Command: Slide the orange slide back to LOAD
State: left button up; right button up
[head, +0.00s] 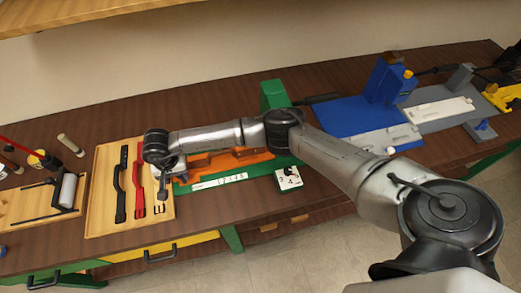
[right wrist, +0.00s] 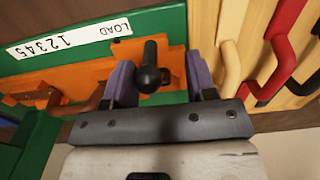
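The orange slide (head: 230,161) lies along the green base (head: 262,170) in the head view. In the right wrist view the orange slide (right wrist: 75,77) carries a dark upright knob (right wrist: 151,72). A white strip (right wrist: 70,40) marked LOAD and 1 to 5 runs along the green base; the knob stands near its LOAD end. My right gripper (right wrist: 160,78) is open, with one purple finger on each side of the knob. A gap shows on the right of the knob; contact on the left cannot be told. My left gripper is not in view.
A small white numbered block (head: 288,179) sits at the base's front. A blue fixture (head: 365,113) stands to the right.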

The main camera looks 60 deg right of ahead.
jog(key=shift+d+r+p, duration=0.1)
jog(key=shift+r+p, duration=0.65)
jog(key=shift+r, duration=2.05)
